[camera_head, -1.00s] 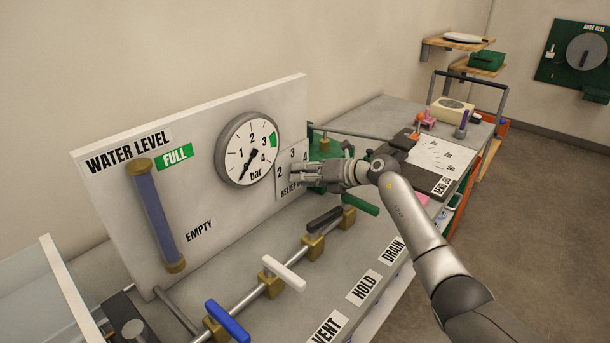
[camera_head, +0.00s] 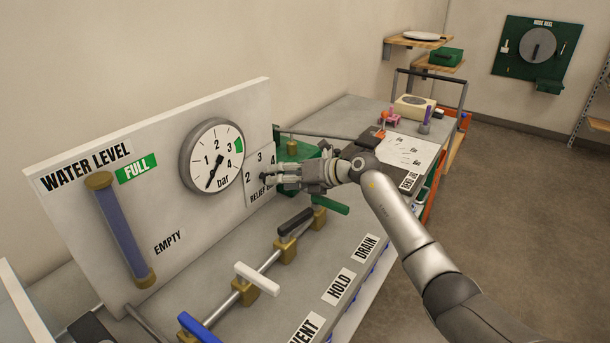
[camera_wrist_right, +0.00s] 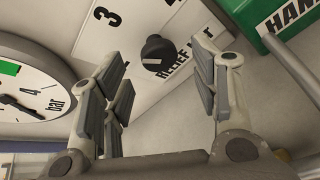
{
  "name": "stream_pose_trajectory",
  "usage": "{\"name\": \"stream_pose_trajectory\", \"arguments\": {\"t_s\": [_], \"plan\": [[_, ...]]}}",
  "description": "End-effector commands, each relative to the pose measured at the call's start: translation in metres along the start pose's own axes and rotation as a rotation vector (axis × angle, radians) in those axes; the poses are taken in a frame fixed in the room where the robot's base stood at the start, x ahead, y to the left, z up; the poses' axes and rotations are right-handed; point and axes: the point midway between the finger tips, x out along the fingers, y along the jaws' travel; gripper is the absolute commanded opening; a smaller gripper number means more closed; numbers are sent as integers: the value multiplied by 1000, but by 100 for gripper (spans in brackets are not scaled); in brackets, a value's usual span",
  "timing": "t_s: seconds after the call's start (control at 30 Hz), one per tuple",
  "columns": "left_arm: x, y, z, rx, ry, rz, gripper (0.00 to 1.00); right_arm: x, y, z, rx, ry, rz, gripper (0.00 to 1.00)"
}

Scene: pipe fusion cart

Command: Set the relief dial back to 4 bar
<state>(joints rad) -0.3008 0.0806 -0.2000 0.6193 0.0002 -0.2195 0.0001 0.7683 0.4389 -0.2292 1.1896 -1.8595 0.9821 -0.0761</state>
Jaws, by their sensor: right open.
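The relief dial is a small black knob with a white mark (camera_wrist_right: 157,52) on a white plate (camera_head: 249,196) printed with 2, 3 and 4. In the right wrist view the 3 and the 4 lie above the knob; which number its mark faces is hard to tell. My right gripper (camera_head: 270,176) is in front of this plate and hides the knob in the head view. In the right wrist view its fingers (camera_wrist_right: 160,82) are spread, with the knob beyond and between them and nothing held. My left gripper is not in view.
A round bar gauge (camera_head: 212,156) is just left of the plate, its needle pointing low left. Below the panel, a pipe carries blue, white (camera_head: 257,278), black and green-handled valves. A green box (camera_head: 300,155) is close behind the gripper.

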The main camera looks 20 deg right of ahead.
Motion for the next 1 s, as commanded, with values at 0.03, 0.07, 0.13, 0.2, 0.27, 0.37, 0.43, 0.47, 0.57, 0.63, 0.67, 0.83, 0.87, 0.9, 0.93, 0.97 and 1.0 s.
{"name": "stream_pose_trajectory", "arguments": {"t_s": [0.03, 0.07, 0.13, 0.2, 0.27, 0.37, 0.43, 0.47, 0.57, 0.63, 0.67, 0.83, 0.87, 0.9, 0.93, 0.97, 1.0], "plan": [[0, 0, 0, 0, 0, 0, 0, -12, -2, 0, -5, 0, -5, 56], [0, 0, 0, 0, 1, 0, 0, -18, -2, 0, -4, 1, -5, 56], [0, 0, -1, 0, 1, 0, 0, -33, -2, 0, -4, -1, -6, 56], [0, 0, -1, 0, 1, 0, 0, -46, -2, 0, -3, 0, -5, 56], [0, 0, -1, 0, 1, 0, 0, -58, -2, 0, -2, 0, -5, 56], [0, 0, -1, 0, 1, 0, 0, -72, -1, 0, -3, 1, -4, 56], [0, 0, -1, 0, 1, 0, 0, -79, -1, 0, 0, 1, -3, 56], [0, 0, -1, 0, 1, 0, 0, -81, -1, 0, 0, 1, -2, 56], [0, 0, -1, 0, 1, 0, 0, -86, -1, 0, 0, 0, -2, 56], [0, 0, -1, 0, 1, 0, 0, -87, -1, 0, 1, 0, -2, 56], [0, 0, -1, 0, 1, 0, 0, -87, 0, 0, 1, 0, -1, 56], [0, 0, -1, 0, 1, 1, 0, -87, 0, 0, 1, 0, -1, 56], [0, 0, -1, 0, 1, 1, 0, -87, 0, 0, 0, 0, -1, 56], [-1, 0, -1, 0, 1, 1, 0, -86, 0, 1, -3, 0, 0, 56], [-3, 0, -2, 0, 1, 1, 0, -86, 1, 1, -8, -1, 1, 56], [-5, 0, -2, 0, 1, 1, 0, -85, 2, 2, -16, -1, 3, 56], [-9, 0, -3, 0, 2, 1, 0, -82, 5, 4, -31, -4, 7, 56]]}}
